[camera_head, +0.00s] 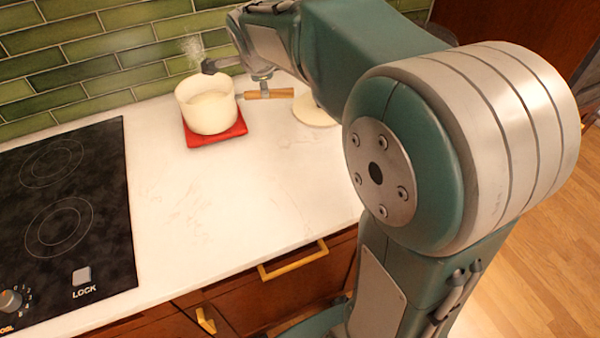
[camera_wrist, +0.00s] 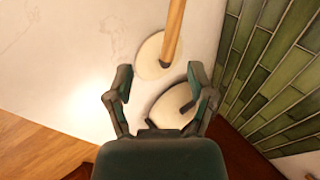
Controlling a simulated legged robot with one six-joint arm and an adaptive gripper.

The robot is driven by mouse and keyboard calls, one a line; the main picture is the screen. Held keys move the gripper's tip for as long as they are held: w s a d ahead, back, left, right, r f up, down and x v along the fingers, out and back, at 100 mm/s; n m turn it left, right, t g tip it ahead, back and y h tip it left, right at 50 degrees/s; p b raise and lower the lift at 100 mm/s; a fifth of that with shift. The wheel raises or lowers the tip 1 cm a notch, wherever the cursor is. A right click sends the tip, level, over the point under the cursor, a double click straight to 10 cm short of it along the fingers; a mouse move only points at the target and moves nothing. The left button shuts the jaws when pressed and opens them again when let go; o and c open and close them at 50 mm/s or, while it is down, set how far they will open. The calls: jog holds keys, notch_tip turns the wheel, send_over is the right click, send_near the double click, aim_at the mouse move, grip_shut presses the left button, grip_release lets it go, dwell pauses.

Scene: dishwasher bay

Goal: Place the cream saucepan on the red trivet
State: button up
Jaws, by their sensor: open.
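The cream saucepan (camera_head: 204,112) stands upright on the red trivet (camera_head: 229,134), near the tiled wall in the head view. Its pale inside is visible and its wooden handle (camera_head: 270,93) points right. My gripper (camera_head: 237,72) is above and beside the pan's handle side. In the wrist view my gripper (camera_wrist: 160,77) is open, with nothing between its fingers. The handle (camera_wrist: 174,30) shows there just ahead of the gap between the fingertips, apparently apart from both. The pan's body is outside the wrist view.
A flat cream round thing (camera_head: 314,114) lies on the white counter right of the pan, partly hidden by my arm. The black cooktop (camera_head: 70,215) is at left. Green tiles (camera_head: 90,55) border the back. The counter's middle is clear.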

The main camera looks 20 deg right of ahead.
jog(key=s+a+f+n+y, duration=0.1)
jog(key=s+n, duration=0.9)
jog(key=s, duration=0.4)
jog(key=s+a+f+n+g+y, duration=0.1)
jog(key=s+a+f+n, duration=0.1)
jog(key=s+n, duration=0.8)
jog(key=shift+s+a, duration=0.2)
jog(key=shift+s, duration=2.2)
jog(key=shift+f, duration=0.1)
